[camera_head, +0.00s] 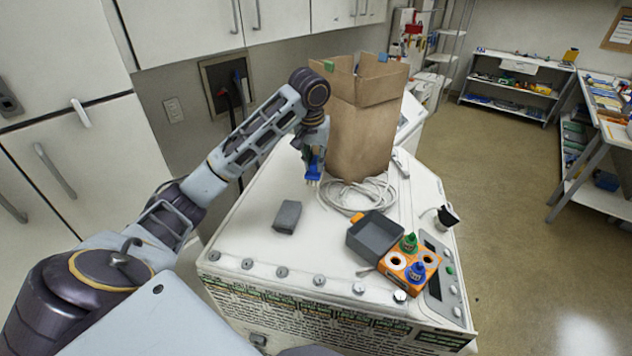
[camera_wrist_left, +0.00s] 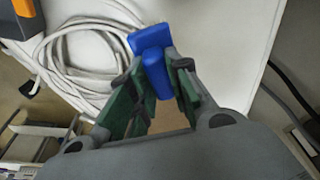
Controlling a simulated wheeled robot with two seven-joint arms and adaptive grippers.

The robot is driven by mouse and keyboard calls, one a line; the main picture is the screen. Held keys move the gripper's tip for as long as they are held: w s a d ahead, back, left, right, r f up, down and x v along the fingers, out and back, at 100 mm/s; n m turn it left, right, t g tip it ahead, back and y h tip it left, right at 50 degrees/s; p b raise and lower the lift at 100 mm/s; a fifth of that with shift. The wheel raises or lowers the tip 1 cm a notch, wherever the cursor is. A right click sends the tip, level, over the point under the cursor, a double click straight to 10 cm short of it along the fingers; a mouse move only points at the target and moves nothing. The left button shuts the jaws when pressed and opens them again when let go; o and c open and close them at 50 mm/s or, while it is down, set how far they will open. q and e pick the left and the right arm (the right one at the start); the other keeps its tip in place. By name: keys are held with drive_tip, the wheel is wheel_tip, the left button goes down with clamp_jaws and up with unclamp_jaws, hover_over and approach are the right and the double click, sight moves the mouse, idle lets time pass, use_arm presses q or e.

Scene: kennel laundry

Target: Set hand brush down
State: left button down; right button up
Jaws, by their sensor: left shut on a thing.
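The blue hand brush (camera_head: 314,166) is held by my left gripper (camera_head: 316,152) above the white machine top (camera_head: 262,222), beside the brown paper bag (camera_head: 362,135). In the left wrist view the brush (camera_wrist_left: 152,60) shows as blue blocks between the green-padded fingers of the gripper (camera_wrist_left: 152,82). The fingers are shut on it. Pale bristles show at its lower end in the head view. I cannot tell whether they touch the machine top. My right gripper is not in view.
A coiled white cable (camera_head: 358,196) lies right of the brush. A grey block (camera_head: 287,217), a dark grey tray (camera_head: 375,238), an orange holder (camera_head: 408,268) with green and blue-capped bottles, and a small black cup (camera_head: 447,216) stand nearer. The left part of the top is clear.

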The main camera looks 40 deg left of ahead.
sight(315, 169)
use_arm(q)
drive_tip(key=shift+s+x, duration=0.2)
drive_tip(key=shift+x, duration=0.9)
drive_tip(key=shift+d+f, duration=0.1)
drive_tip(key=shift+f, duration=0.5)
drive_tip(key=shift+f, duration=0.1)
drive_tip(key=shift+s+x, duration=0.15)
drive_tip(key=shift+x, duration=0.7)
drive_tip(key=shift+s+x, duration=0.2)
drive_tip(key=shift+x, duration=0.7)
drive_tip(key=shift+d+f+p, duration=0.1)
drive_tip(key=shift+f+p, duration=0.05)
drive_tip(key=shift+p, duration=0.15)
drive_tip(key=c, duration=1.3)
unclamp_jaws()
